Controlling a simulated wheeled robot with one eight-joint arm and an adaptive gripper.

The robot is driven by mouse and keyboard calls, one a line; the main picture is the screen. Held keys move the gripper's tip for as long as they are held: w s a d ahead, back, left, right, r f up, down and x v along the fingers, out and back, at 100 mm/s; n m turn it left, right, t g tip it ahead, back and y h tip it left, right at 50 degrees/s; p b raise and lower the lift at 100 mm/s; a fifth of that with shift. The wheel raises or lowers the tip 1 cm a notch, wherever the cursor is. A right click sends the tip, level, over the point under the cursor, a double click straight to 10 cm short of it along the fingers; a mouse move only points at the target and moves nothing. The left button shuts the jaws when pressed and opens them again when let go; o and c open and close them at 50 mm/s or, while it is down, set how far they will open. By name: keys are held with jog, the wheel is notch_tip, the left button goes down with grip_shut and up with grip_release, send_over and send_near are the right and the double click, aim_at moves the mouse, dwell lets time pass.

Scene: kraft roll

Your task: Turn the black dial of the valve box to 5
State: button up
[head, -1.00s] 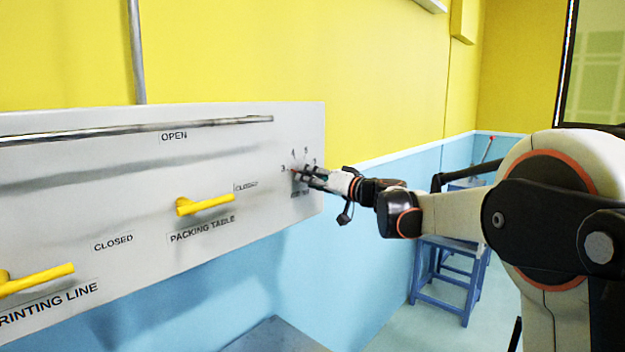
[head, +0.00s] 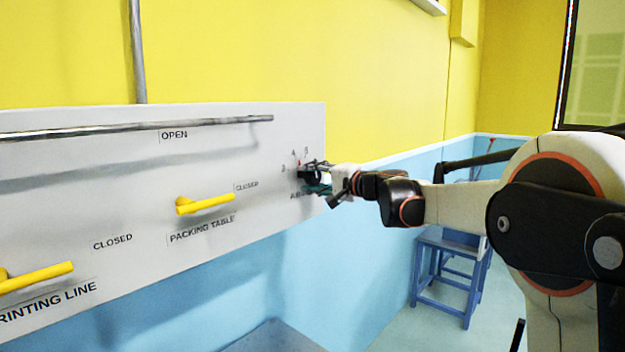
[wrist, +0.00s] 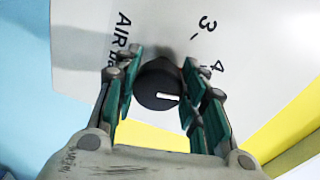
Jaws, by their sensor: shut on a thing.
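The black dial (wrist: 150,88) sits on the pale valve panel (wrist: 85,20), with a white line on its face pointing right in the wrist view. My gripper (wrist: 160,75) is shut on the dial, with green-padded fingers on both sides. The printed 3 (wrist: 207,23) and 4 (wrist: 217,66) show beside the right finger; the 5 is hidden there. In the head view my gripper (head: 314,177) is at the panel's right end and partly covers the dial (head: 303,174). A small red mark (head: 299,163) on top of it points up, roughly between 4 and 5.
Two yellow valve handles (head: 205,204) (head: 38,277) stick out from the panel to the left. A metal rail (head: 135,130) runs along its upper part. A blue stool (head: 445,270) stands on the floor behind my arm.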

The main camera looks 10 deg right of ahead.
jog(key=m, duration=0.6)
jog(key=shift+g+y, duration=0.3)
jog(key=shift+m, duration=0.3)
jog(key=o, duration=1.1)
jog(key=shift+d+r, duration=0.1)
jog(key=shift+d, duration=0.05)
jog(key=v, duration=1.1)
jog(key=shift+s+d, duration=0.2)
jog(key=shift+s, duration=0.15)
